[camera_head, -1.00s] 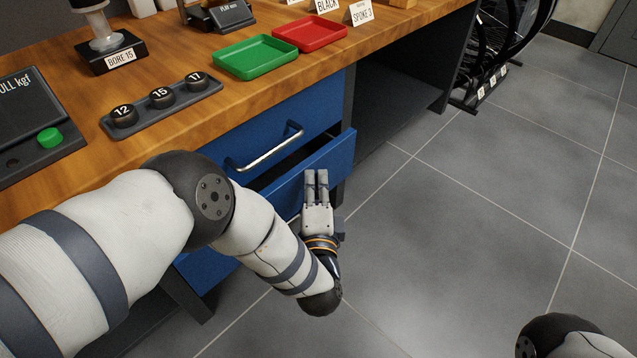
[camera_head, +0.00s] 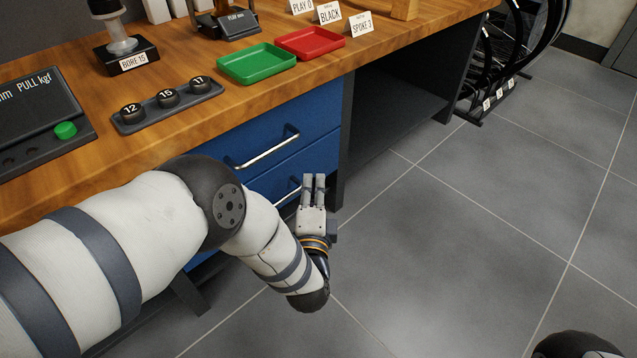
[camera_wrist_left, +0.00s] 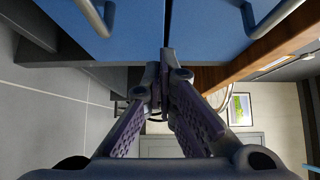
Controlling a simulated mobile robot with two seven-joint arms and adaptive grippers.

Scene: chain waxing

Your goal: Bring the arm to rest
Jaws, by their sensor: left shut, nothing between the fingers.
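My left gripper (camera_head: 313,190) is shut and empty. In the head view it is in front of the blue drawers, just right of the lower drawer's handle (camera_head: 288,192), with its fingers pointing away from me. In the left wrist view its fingertips (camera_wrist_left: 160,85) come together below the blue drawer fronts (camera_wrist_left: 150,25). I cannot tell whether it touches the drawer front. Both the upper drawer (camera_head: 270,130) and the lower drawer look closed. Of my right arm only a dark joint (camera_head: 578,345) shows at the bottom right; its gripper is out of view.
The wooden bench top (camera_head: 185,125) holds a green tray (camera_head: 257,63), a red tray (camera_head: 310,43), a block with numbered knobs (camera_head: 168,103) and a pull gauge (camera_head: 35,120). A wheel rack (camera_head: 490,105) stands at the back right. The grey floor (camera_head: 470,240) on the right is clear.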

